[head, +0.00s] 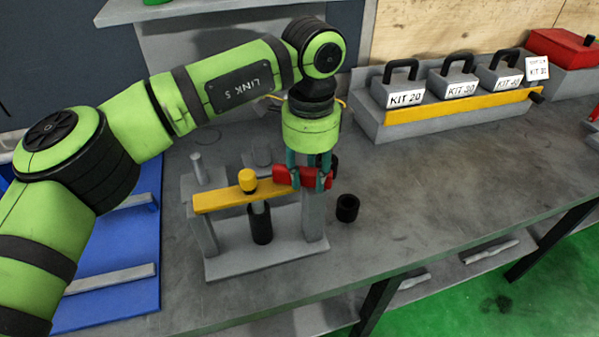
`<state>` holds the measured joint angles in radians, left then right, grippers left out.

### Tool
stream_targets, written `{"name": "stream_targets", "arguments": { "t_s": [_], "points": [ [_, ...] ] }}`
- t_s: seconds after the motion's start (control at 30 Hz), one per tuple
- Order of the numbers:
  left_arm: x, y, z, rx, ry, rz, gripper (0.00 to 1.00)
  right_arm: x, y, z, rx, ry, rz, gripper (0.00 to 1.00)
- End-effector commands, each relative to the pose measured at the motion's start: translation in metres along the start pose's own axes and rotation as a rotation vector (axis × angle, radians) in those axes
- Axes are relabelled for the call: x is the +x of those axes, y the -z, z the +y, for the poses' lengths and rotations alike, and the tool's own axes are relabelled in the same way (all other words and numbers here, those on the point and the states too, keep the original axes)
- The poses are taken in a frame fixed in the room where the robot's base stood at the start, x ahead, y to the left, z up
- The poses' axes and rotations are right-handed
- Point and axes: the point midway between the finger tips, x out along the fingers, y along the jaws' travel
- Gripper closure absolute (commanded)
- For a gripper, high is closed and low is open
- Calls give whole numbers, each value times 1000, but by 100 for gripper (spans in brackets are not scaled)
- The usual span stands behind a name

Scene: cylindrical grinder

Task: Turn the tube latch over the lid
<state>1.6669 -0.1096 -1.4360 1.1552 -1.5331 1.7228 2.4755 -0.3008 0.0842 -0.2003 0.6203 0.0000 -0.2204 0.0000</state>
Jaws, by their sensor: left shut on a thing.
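My left gripper (308,172) points down at the right end of a grey fixture (265,262) on the bench. Its teal fingers are shut on a red piece (282,176), which looks like the tube latch. The red piece meets the right end of a yellow bar (222,199) that spans the fixture's posts. A yellow knob (248,180) stands on the bar. A dark tube (261,226) stands upright below the bar. I cannot tell which part is the lid. The fingers hide part of the red piece. My right gripper is not in view.
A black ring (347,207) stands on the grey bench (420,210) just right of the fixture. A rack (440,125) with labelled kit blocks and a red box (562,48) are at the back right. A blue tray (120,240) lies left. The bench's front right is clear.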

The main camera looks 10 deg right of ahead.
Motion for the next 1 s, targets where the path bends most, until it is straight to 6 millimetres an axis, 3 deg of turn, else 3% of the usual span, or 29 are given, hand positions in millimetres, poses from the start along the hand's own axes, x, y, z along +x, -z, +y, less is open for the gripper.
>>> {"name": "stream_targets", "arguments": {
  "t_s": [0.33,0.37,0.4,0.43,0.77,1.0],
  "points": [
    [0,1,0,-1,-1,0,100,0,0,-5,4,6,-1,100],
    [0,1,0,-1,-1,0,64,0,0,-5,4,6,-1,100],
    [0,1,0,-1,-1,0,48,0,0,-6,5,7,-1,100],
    [0,1,0,-1,-1,0,43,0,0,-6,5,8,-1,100],
    [-1,0,0,-2,0,0,43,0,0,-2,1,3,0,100],
    [-32,1,-1,-3,4,1,43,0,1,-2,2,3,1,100]
  ]
}}
